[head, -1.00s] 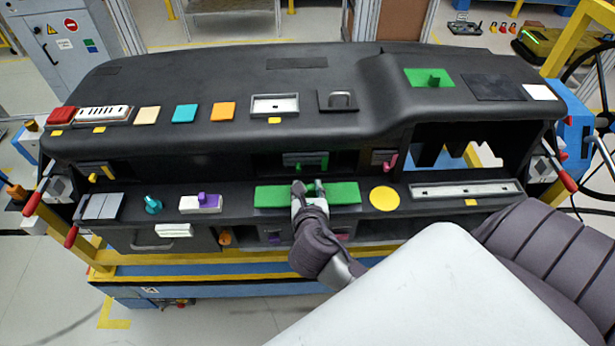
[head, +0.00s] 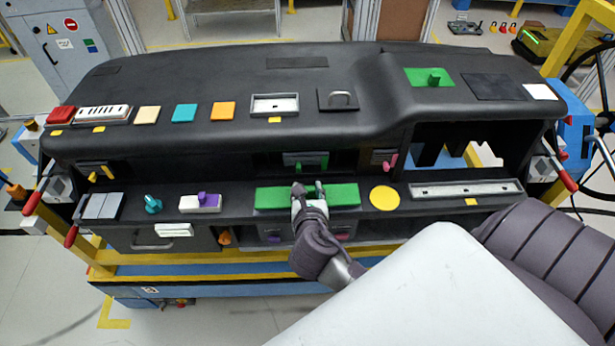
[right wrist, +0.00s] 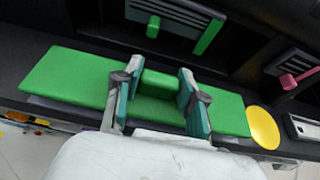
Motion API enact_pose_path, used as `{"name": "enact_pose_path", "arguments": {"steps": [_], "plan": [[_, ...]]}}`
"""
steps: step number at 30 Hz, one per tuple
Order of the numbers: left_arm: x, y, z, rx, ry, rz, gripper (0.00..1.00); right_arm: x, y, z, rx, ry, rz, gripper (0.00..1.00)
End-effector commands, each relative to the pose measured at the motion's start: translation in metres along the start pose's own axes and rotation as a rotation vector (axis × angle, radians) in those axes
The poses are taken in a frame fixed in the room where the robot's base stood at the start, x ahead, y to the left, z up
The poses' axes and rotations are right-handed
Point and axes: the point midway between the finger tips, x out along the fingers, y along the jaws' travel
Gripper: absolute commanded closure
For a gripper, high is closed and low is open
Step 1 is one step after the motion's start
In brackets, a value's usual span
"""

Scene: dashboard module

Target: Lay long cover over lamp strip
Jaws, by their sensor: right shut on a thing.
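A long green cover (head: 335,194) with a raised green grip block lies level along the dashboard's front ledge, in the middle of the head view. My right gripper (head: 308,190) is shut on that block; in the right wrist view its fingers (right wrist: 158,92) stand on either side of it, and the cover (right wrist: 75,80) reaches out to both sides. I cannot tell whether the cover rests fully on the ledge. A long pale strip (head: 465,189), which looks like the lamp strip, lies uncovered on the ledge farther right. My left gripper is not in view.
A yellow disc (head: 384,198) lies between the green cover and the pale strip. A white and purple switch (head: 201,202) and a teal knob (head: 153,204) are to the left. Vents with a green tab (head: 306,162) and a pink tab (head: 386,159) stand behind the cover.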

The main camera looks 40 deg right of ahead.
Motion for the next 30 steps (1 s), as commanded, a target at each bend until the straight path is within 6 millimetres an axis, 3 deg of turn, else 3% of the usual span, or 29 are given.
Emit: {"name": "enact_pose_path", "arguments": {"steps": [17,18,21,23,30], "plan": [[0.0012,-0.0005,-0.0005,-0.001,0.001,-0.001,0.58,0.0027,-0.0001,-0.0066,-0.001,0.0,0.0,0.96],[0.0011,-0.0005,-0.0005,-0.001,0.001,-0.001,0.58,0.0026,-0.0001,-0.0065,-0.001,0.0,0.0,0.57],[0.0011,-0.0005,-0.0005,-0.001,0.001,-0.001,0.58,0.0026,0.0,-0.0065,-0.001,0.0,0.0,0.4],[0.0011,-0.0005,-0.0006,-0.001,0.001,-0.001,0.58,0.0026,-0.0001,-0.0065,-0.001,0.0,0.0,0.31],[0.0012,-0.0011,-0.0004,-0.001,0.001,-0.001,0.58,0.0026,-0.0001,-0.0068,0.0,0.001,0.0,0.31]]}}
